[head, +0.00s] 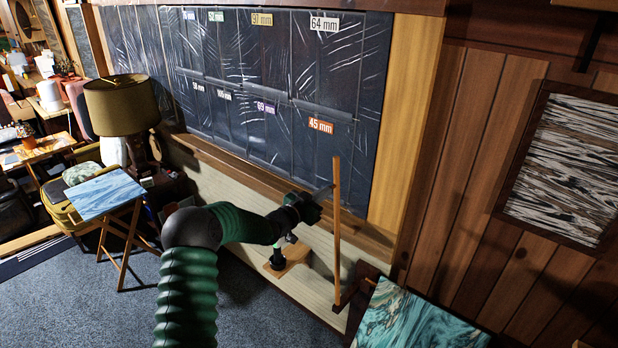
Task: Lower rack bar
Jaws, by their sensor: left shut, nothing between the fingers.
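A thin light-wood bar (337,225) stands nearly upright in front of the dark panelled board, right of the picture's middle. Its lower end meets a dark wooden bracket (350,290) low on the wall. My left gripper (326,191) reaches in from the left on a green, ribbed arm. I cannot tell whether the tip touches the bar. My right gripper is not in view.
A small wooden piece (292,257) with a dark object on it sits below my left wrist. A teal marbled panel (420,322) lies at lower right. A folding table (105,193) and a lamp (121,104) stand at left. Blue-grey carpet (90,310) is clear at lower left.

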